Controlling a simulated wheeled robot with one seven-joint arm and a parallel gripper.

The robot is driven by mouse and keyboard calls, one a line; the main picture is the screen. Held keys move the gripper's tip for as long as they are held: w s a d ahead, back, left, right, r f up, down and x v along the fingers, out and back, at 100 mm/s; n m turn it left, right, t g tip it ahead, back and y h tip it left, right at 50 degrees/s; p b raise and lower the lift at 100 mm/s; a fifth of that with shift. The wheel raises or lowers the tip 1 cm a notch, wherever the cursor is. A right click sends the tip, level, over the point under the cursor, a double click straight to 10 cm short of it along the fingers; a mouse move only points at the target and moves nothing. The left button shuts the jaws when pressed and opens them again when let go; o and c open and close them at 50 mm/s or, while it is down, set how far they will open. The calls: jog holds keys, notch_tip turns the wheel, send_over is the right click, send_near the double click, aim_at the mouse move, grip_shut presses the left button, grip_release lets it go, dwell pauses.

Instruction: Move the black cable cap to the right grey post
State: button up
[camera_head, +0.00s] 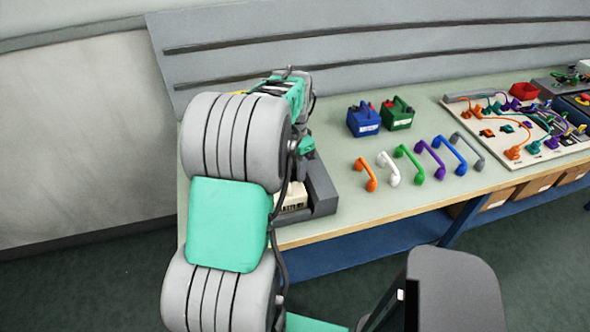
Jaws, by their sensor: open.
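I cannot make out a black cable cap or a right grey post; they may be hidden behind my arm or too small to tell. A cream block with dark print (292,199) sits in a dark grey holder (321,186) at the table's near left edge, partly covered by my arm. My gripper (306,147) is mostly hidden behind my arm, above the back of that holder. It appears to be open; I cannot see its fingertips clearly or anything between them.
A pale board with cables and plugs (540,158) lies at the right, near a red bin (524,91). A grey chair (455,290) stands in front.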

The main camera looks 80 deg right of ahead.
aim_at(294, 166)
jog(key=shift+c, duration=0.5)
grip_shut()
dwell(1.1)
jog(key=shift+r+p, duration=2.1)
jog(key=shift+r, duration=0.9)
